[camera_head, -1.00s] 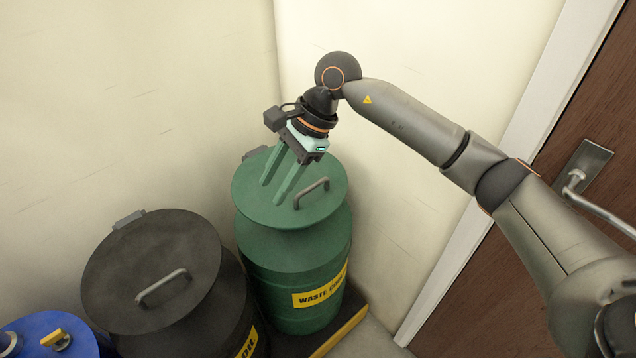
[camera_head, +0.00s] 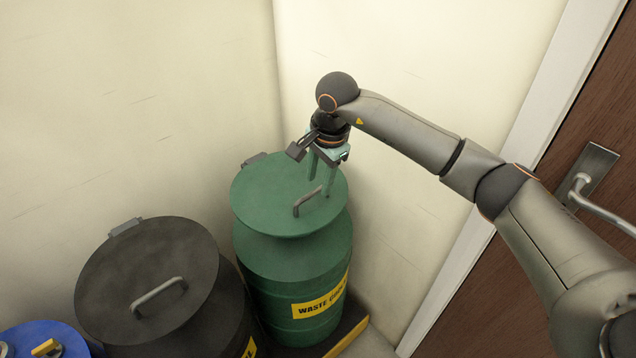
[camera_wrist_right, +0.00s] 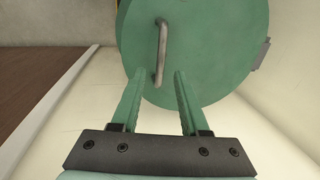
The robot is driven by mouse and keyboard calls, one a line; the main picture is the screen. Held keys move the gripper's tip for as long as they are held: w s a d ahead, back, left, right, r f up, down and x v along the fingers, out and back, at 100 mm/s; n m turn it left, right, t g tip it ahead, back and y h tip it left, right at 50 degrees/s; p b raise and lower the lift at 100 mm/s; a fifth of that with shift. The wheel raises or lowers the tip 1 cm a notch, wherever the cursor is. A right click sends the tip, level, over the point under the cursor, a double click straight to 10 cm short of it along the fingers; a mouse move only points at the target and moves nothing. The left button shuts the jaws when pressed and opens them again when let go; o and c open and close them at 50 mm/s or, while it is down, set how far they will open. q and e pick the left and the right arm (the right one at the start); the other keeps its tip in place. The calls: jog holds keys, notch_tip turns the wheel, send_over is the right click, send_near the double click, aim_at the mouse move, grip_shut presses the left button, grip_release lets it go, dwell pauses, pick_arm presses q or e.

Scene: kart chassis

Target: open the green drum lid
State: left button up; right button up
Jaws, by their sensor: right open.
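The green drum (camera_head: 293,262) stands in the corner with a yellow waste label on its front. Its round green lid (camera_head: 262,205) lies over the top, with a grey bar handle (camera_head: 307,202) and a hinge (camera_head: 254,159) at the back left. My right gripper (camera_head: 320,188) is open, its green fingers pointing down just above the lid beside the handle's far right end. In the wrist view the handle (camera_wrist_right: 162,45) lines up with the gap between the fingertips (camera_wrist_right: 160,74), with its near end close to them. Contact cannot be told. My left gripper is not in view.
A black drum lid (camera_head: 150,265) is at the left, and a blue drum (camera_head: 40,338) is at the lower left corner. Cream walls stand close behind the green drum. A brown door (camera_head: 560,250) with a metal lever handle (camera_head: 600,210) is at the right.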

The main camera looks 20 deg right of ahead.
jog(key=shift+w+a+f, duration=0.1)
jog(key=shift+w+f, duration=0.1)
jog(key=shift+f, duration=0.75)
grip_shut()
jog(key=shift+r, duration=0.1)
dwell(0.7)
